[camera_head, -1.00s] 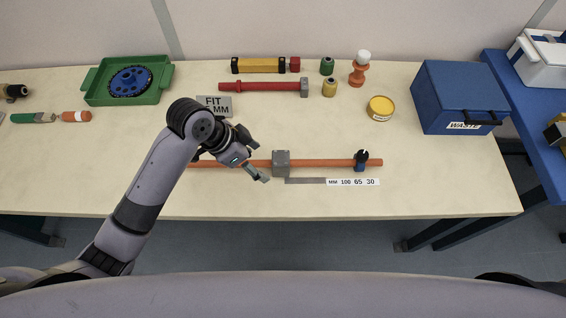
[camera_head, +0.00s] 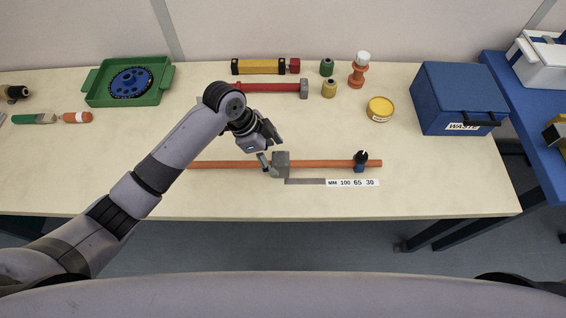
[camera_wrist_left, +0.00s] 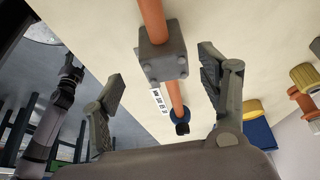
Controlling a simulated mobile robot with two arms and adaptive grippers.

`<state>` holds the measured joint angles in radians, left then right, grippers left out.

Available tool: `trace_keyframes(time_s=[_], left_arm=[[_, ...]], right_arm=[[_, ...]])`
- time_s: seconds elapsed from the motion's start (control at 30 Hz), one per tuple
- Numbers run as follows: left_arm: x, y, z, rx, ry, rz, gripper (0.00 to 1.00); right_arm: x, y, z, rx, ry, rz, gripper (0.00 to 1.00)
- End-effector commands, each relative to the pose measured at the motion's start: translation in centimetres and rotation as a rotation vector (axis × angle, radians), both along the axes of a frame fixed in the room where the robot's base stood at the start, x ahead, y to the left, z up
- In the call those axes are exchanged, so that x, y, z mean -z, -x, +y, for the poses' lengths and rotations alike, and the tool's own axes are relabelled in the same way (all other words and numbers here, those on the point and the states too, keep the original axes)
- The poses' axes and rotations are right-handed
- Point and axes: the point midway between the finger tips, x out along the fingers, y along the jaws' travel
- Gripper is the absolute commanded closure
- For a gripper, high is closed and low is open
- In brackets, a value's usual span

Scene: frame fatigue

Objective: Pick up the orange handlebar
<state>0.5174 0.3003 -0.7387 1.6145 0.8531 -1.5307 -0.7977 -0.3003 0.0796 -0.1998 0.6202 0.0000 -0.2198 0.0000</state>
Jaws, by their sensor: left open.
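The orange handlebar (camera_head: 325,163) lies left to right along the front part of the table. A grey clamp block (camera_head: 281,164) sits around its middle, and a blue and black clamp (camera_head: 361,160) is near its right end. My left gripper (camera_head: 270,149) is open at the grey block, with fingers close to it in the head view. In the left wrist view the handlebar (camera_wrist_left: 153,22) and grey block (camera_wrist_left: 162,56) lie between the spread fingers of my gripper (camera_wrist_left: 160,85), with nothing held. My right gripper is not in view.
A ruler label (camera_head: 351,182) lies in front of the bar. Behind are a red bar (camera_head: 265,87), a yellow tin (camera_head: 380,108) and a blue waste box (camera_head: 460,97). A green tray (camera_head: 158,92) stands at the left. The table's front left is clear.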

Motion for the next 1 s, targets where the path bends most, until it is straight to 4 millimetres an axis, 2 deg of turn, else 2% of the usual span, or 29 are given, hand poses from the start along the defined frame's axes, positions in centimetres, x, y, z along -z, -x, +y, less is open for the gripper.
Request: trace_keyframes(time_s=[0.27,0.6,0.87,1.0], left_arm=[[1.9,-0.1,-0.9,-0.001,0.001,0.000,0.32],[5.8,-0.5,-2.8,-0.001,0.000,0.000,0.32],[6.1,-0.6,-2.8,-0.001,0.000,-0.002,0.32],[6.1,-0.6,-2.8,-0.002,0.000,-0.001,0.40]], right_arm=[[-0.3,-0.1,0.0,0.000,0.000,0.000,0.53],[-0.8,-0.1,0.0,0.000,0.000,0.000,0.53],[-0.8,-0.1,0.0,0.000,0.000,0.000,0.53],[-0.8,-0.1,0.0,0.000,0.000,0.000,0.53]])
